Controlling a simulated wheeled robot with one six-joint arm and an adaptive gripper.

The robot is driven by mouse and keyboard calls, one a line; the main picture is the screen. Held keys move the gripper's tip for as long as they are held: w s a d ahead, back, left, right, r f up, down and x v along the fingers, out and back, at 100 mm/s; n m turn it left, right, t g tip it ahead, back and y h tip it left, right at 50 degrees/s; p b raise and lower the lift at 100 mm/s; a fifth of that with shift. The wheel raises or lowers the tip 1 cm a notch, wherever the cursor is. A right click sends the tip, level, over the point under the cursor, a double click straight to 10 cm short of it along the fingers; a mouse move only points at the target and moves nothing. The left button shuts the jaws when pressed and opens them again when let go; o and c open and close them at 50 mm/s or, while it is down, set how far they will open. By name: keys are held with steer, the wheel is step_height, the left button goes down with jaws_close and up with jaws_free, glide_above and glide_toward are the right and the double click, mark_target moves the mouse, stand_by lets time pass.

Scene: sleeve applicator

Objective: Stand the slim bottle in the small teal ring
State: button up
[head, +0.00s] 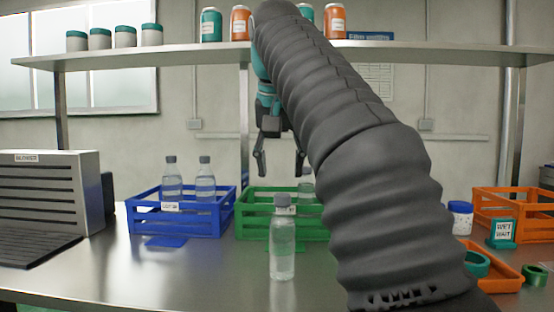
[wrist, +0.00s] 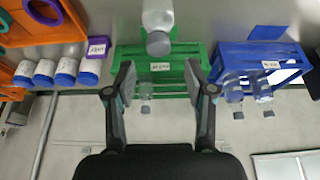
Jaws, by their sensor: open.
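A slim clear bottle (head: 283,248) with a grey cap stands upright on the steel bench, in front of the green crate. It also shows at the top of the wrist view (wrist: 158,18). My gripper (head: 279,172) is open and empty, above and behind the bottle near the green crate; its spread fingers also show in the wrist view (wrist: 159,82). A teal ring (head: 476,263) lies at the orange tray on the right, partly hidden by my arm. A darker green ring (head: 536,275) lies right of it. The wrist view shows a purple ring (wrist: 43,10) at the orange tray.
The green crate (head: 255,225) holds another bottle (head: 307,185). The blue crate (head: 180,222) holds two bottles. A blue-lidded jar (head: 460,222), a "WET WAIT" sign (head: 503,233) and an orange crate (head: 520,203) stand right. The shelf (head: 200,52) carries jars above.

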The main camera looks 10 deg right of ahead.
mark_target(282, 195)
steer(key=shift+b+x, duration=1.25)
steer(key=shift+x, duration=2.9)
steer(key=shift+d, duration=0.1)
steer(key=c, duration=0.9)
steer(key=shift+c, duration=0.2)
steer(key=shift+r, duration=0.1)
steer(key=shift+r+p, duration=1.35)
steer(key=shift+p, duration=0.1)
steer(key=shift+c, duration=0.2)
steer(key=shift+r, duration=2.25)
steer(key=shift+s, duration=0.15)
